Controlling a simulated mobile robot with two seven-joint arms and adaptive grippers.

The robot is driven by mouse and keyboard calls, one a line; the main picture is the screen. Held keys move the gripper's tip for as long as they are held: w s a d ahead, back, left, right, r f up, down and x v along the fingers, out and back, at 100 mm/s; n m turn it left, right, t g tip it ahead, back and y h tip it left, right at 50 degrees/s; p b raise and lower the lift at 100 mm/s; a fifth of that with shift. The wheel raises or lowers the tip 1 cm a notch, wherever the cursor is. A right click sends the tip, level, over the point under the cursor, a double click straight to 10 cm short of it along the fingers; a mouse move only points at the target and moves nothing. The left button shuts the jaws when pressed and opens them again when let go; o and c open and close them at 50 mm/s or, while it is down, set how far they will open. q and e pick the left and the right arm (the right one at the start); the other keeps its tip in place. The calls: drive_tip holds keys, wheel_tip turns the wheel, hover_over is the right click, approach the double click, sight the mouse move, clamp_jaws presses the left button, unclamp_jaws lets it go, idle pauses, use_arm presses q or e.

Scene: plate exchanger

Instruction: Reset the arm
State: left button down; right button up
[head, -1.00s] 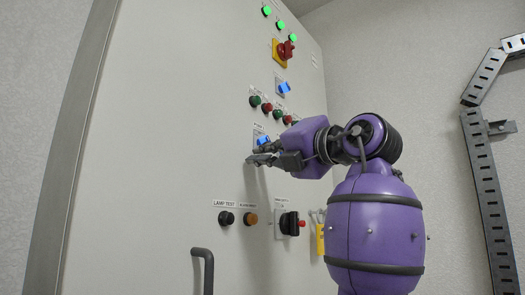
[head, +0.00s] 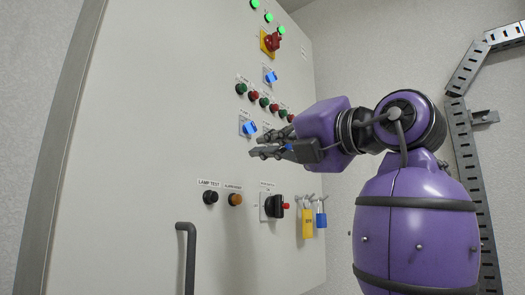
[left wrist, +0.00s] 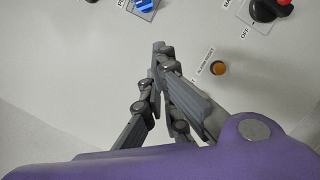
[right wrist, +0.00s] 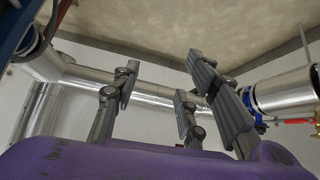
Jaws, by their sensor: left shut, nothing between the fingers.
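My left gripper (head: 257,147) is shut and empty, in front of the cabinet panel, just below and to the right of a blue rotary switch (head: 249,128). Its fingertips meet in the left wrist view (left wrist: 160,50), with that blue switch (left wrist: 143,4) at the top edge. The gripper looks clear of the switch. My purple left arm comes in at the right of the head view. My right gripper (right wrist: 163,75) shows only in the right wrist view. Its fingers are spread apart with nothing between them.
The panel carries a lamp test button (head: 210,197), an orange alarm reset button (head: 235,199), a black selector (head: 273,206), padlocks (head: 307,222), a red emergency knob (head: 272,41) and a door handle (head: 186,258). Silver pipes (right wrist: 150,82) run behind my right gripper.

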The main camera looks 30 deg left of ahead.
use_arm(q)
drive_tip(key=shift+s+d, duration=0.1)
drive_tip(key=shift+d, duration=0.15)
use_arm(e)
drive_tip(key=shift+s+f, duration=0.1)
drive_tip(key=shift+s, duration=0.15)
